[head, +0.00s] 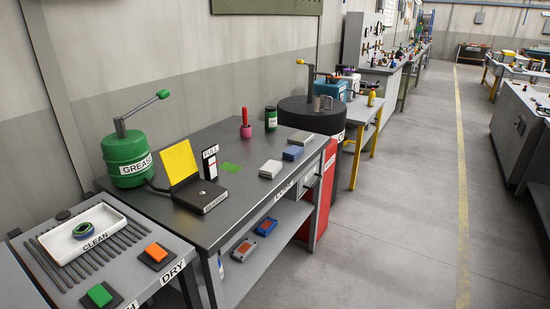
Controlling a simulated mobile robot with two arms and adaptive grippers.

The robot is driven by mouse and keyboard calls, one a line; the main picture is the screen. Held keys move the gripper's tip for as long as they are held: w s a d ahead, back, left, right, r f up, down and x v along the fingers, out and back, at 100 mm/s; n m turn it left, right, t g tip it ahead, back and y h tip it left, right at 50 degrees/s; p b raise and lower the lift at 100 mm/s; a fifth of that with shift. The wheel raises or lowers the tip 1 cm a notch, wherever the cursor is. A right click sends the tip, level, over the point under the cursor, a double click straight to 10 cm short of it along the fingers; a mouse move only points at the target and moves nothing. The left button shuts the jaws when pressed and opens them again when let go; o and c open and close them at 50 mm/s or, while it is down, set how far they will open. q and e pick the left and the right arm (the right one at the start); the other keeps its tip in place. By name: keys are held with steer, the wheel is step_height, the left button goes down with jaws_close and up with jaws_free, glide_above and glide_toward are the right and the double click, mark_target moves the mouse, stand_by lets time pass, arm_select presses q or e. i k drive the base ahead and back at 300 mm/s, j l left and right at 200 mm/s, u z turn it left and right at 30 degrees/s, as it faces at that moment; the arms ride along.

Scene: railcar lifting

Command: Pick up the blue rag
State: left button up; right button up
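A folded bluish item (293,153), which looks like the blue rag, lies on the dark metal workbench (310,140) near its right edge. A similar pale grey folded item (270,169) lies just in front of it. On the shelf (275,250) under the bench are a blue item (267,226) and an orange and grey-blue item (243,249). I cannot tell whether either is cloth. Neither of my grippers is in view.
A green grease drum (124,162), yellow-lidded box (200,190) and green can (271,118) stand on the bench. A grated table (60,280) holds a white CLEAN tray (62,246). A black drum (312,117) stands behind the bench. The floor (400,200) to the right is clear.

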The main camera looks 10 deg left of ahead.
mark_target(294, 152)
steer(key=i+l+u, duration=0.65)
steer(key=u, duration=0.2)
